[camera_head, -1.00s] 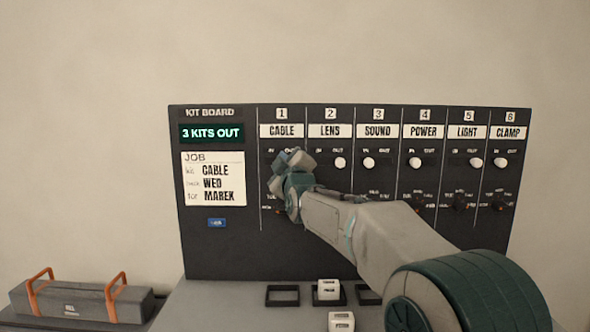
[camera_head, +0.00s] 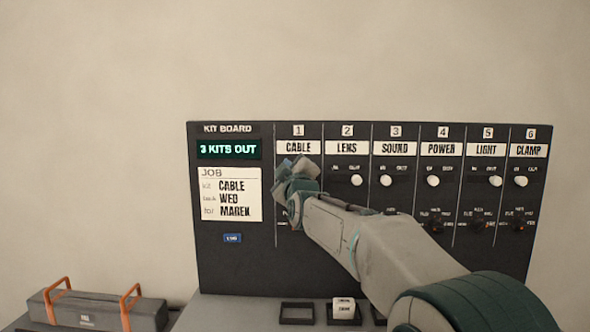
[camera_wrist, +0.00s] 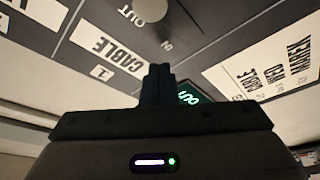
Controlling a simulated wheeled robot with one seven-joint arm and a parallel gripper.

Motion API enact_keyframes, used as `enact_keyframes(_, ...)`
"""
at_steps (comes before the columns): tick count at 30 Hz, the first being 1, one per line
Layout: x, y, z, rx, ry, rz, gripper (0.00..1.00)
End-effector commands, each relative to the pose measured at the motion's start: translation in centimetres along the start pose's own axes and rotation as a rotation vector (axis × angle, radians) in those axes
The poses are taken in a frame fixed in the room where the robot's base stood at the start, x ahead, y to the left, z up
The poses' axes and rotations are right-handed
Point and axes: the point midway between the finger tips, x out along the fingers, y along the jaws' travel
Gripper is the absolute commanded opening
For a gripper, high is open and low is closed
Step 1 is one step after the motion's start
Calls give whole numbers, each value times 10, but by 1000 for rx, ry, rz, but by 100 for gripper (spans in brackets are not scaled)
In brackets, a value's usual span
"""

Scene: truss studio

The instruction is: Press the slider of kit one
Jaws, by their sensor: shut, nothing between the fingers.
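The dark kit board (camera_head: 225,270) stands upright against the wall. Kit one is its column labelled CABLE (camera_head: 298,147) under the number 1. My gripper (camera_head: 300,165) is in front of that column just below the label and hides its slider in the head view. In the wrist view the pale round slider knob (camera_wrist: 150,9) shows at the top edge, near the IN and OUT marks. My shut, empty fingers (camera_wrist: 160,68) point toward the board beside the CABLE label. The knob looks apart from the fingertips; its exact end of travel is hard to tell.
Neighbouring slider knobs, such as the LENS knob (camera_head: 357,180) and SOUND knob (camera_head: 386,180), sit close by on the right. A green display (camera_head: 229,150) reads 3 KITS OUT above the job card (camera_head: 232,212). A grey case (camera_head: 90,309) with orange handles lies at lower left.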

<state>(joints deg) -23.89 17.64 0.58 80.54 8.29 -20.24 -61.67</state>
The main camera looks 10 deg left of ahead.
Motion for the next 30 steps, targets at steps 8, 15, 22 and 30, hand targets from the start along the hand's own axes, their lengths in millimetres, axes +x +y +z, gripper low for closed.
enact_keyframes(8, -55, 0, 7, 0, -4, 5, 0)
enact_keyframes(15, -87, 0, 6, -1, -3, 4, 0)
enact_keyframes(22, -97, 0, 5, -1, -4, 3, 0)
enact_keyframes(30, -98, 0, 5, -1, -4, 3, 0)
